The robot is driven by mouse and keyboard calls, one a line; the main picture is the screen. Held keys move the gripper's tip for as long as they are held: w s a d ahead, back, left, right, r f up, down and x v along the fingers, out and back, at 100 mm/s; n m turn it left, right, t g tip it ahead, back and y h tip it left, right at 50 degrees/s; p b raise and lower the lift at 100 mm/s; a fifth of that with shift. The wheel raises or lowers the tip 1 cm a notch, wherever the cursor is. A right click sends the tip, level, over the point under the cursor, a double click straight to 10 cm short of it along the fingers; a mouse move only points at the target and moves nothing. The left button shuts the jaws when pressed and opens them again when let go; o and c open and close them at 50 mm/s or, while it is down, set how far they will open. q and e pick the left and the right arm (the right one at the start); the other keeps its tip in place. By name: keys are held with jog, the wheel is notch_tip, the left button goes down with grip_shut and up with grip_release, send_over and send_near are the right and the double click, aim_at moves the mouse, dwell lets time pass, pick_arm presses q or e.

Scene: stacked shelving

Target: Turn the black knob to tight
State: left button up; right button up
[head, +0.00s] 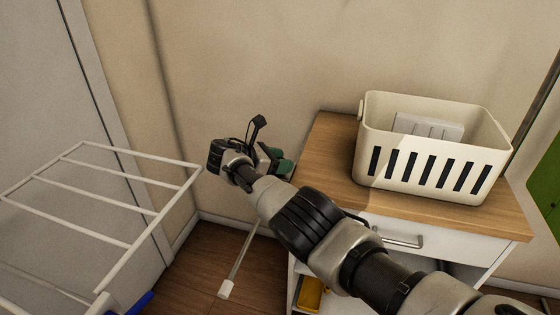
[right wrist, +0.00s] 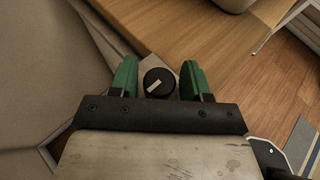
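The black knob (right wrist: 158,82) is round and dark with a short white mark on its face, seen in the right wrist view. The mark slants from lower left to upper right. My right gripper (right wrist: 159,78) has its two green fingers on either side of the knob, with a narrow gap showing on each side. It is open and not clamped on the knob. In the head view my right gripper (head: 281,160) is at the left edge of the wooden-topped cabinet, and the knob is hidden there. My left gripper is not in view.
A cream basket (head: 432,172) holding a pale object stands on the cabinet's wooden top (head: 330,150). A drawer handle (head: 398,238) sticks out from the cabinet front. A white wire rack (head: 85,225) is at the left. A beige wall is behind.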

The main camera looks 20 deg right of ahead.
jog(key=shift+o, duration=0.8)
jog(key=shift+r, duration=0.35)
notch_tip(320, 180, up, 4)
jog(key=p, duration=0.3)
jog(key=shift+d, duration=0.15)
jog(key=p, duration=0.1)
jog(key=s+d+r+p, duration=0.1)
jog(key=shift+s+d+p, duration=0.2)
jog(key=shift+s+p, duration=0.1)
jog(key=s+d+r+p, duration=0.1)
jog(key=s+d+r, duration=0.4)
jog(key=s+d, duration=0.1)
jog(key=shift+s+d+r+p, duration=0.15)
jog(key=shift+s+p, duration=0.25)
jog(key=shift+s, duration=0.1)
